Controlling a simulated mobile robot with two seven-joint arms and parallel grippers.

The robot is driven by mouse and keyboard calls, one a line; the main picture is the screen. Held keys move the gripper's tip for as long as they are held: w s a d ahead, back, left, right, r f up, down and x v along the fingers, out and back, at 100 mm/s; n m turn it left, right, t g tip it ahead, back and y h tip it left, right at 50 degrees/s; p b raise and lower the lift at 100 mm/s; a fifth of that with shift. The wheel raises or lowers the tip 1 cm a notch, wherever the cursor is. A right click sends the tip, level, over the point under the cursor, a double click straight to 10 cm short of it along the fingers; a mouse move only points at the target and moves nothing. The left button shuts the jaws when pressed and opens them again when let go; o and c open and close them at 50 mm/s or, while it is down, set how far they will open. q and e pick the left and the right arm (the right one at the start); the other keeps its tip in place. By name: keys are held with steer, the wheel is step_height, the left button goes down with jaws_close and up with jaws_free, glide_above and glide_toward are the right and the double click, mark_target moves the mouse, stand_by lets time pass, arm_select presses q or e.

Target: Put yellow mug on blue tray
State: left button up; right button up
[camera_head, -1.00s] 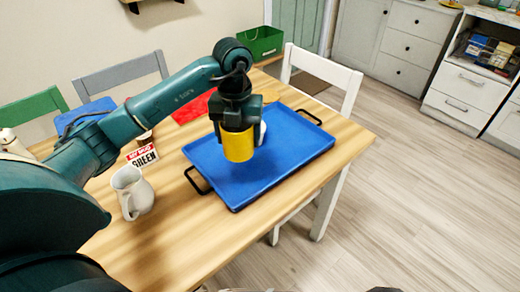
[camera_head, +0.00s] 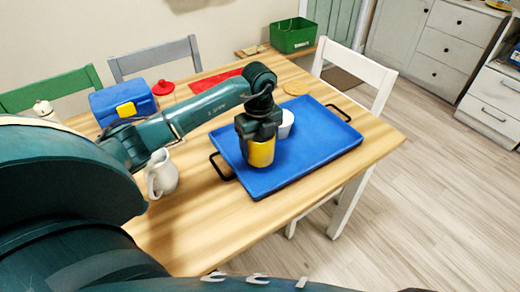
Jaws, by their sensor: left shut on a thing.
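The yellow mug (camera_head: 261,152) is under my left gripper (camera_head: 259,138), which is shut on it from above. The mug is over the left middle of the blue tray (camera_head: 318,150); I cannot tell whether its base touches the tray. The fingers and the mug's upper part are partly hidden by the gripper body. The tray lies flat on the wooden table and has black handles. A white cup (camera_head: 286,123) stands on the tray just behind and right of the gripper. My right gripper is not in view.
A white pitcher (camera_head: 161,174) stands left of the tray, close to my left arm. A blue box with a yellow latch (camera_head: 122,102), a red mat (camera_head: 213,82) and a green crate (camera_head: 293,35) are farther back. The tray's right half is clear.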

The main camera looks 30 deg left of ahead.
arm_select(q)
steer(key=shift+f, duration=1.3)
steer(key=shift+f, duration=0.15)
steer(key=o, duration=1.1)
steer(key=shift+o, duration=0.2)
step_height(320, 180, up, 12)
